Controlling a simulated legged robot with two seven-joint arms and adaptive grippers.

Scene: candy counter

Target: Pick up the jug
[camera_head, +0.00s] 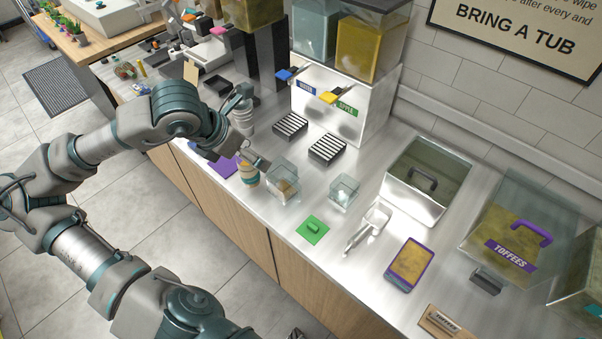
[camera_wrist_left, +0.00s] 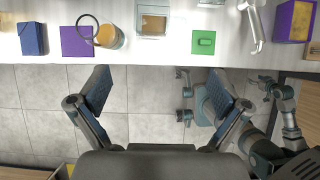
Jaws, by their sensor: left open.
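The jug looks to be the small tan round vessel (camera_head: 248,175) with a pale band, upright near the counter's front edge, beside a purple mat. In the left wrist view the tan vessel (camera_wrist_left: 110,37) shows a dark ring-shaped loop at its left. My left gripper (camera_head: 252,130) is open and empty, close to the vessel in the head view. In the left wrist view its spread fingers (camera_wrist_left: 159,90) show against the floor, with the vessel beyond them, up and left. My right arm reaches along the bottom of the head view; its jaw state is unclear.
Clear square containers (camera_head: 283,187) and (camera_head: 343,190) stand right of the vessel. A green lid (camera_head: 312,229), a metal scoop (camera_head: 368,228) and a purple-edged box (camera_head: 409,264) lie farther right. Striped black trays (camera_head: 327,150) and a dispenser (camera_head: 345,103) stand behind.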

